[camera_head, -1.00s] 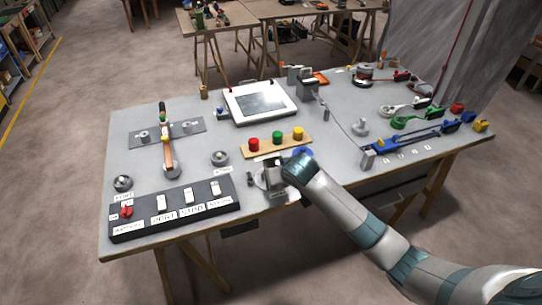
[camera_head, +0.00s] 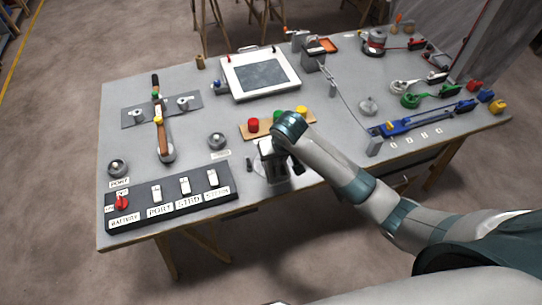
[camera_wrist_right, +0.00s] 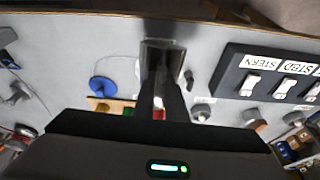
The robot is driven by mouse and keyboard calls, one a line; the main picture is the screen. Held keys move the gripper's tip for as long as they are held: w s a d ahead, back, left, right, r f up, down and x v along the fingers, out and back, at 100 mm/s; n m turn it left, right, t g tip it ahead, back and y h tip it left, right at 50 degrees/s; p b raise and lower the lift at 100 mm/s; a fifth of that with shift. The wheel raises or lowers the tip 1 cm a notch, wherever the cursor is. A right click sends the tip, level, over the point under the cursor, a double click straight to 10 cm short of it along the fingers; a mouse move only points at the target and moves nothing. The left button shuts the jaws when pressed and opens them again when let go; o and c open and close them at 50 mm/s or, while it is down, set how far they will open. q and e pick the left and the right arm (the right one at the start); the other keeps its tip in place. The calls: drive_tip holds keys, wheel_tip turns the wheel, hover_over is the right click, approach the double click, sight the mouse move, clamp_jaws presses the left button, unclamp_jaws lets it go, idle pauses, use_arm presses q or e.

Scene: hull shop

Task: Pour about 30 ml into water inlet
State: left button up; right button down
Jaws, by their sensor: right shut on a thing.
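My right gripper (camera_head: 272,168) is low at the table's front edge, pointing down, just in front of the wooden button strip. In the right wrist view the gripper (camera_wrist_right: 160,88) is shut on a grey metallic thing (camera_wrist_right: 158,50), mostly hidden by the fingers; I cannot tell its level or contents. A blue round disc (camera_wrist_right: 103,87) lies beside it, apart from the fingers; whether it is the water inlet I cannot tell. In the head view my wrist hides that spot. No label for a water inlet is readable. My left gripper is out of view.
The black switch panel (camera_head: 172,200) is left of the gripper. Red, green and yellow buttons (camera_head: 278,118) sit on a wooden strip (camera_head: 258,129) behind it. A framed screen (camera_head: 262,75), a brown-handled lever (camera_head: 162,130) and a blue tool (camera_head: 425,118) are farther off.

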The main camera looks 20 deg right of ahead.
drive_tip(key=shift+w, duration=0.1)
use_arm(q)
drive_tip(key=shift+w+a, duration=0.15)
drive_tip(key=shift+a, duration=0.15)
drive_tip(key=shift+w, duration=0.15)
use_arm(e)
drive_tip(key=shift+g, duration=0.3)
drive_tip(key=shift+a, duration=0.1)
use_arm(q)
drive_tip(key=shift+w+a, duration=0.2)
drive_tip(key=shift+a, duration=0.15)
use_arm(e)
drive_tip(key=shift+g, duration=0.5)
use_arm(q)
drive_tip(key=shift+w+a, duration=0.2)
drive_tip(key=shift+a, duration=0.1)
use_arm(e)
drive_tip(key=shift+s+r+g, duration=0.1)
drive_tip(key=shift+s+g, duration=0.15)
drive_tip(key=shift+g, duration=0.05)
drive_tip(key=shift+s, duration=0.3)
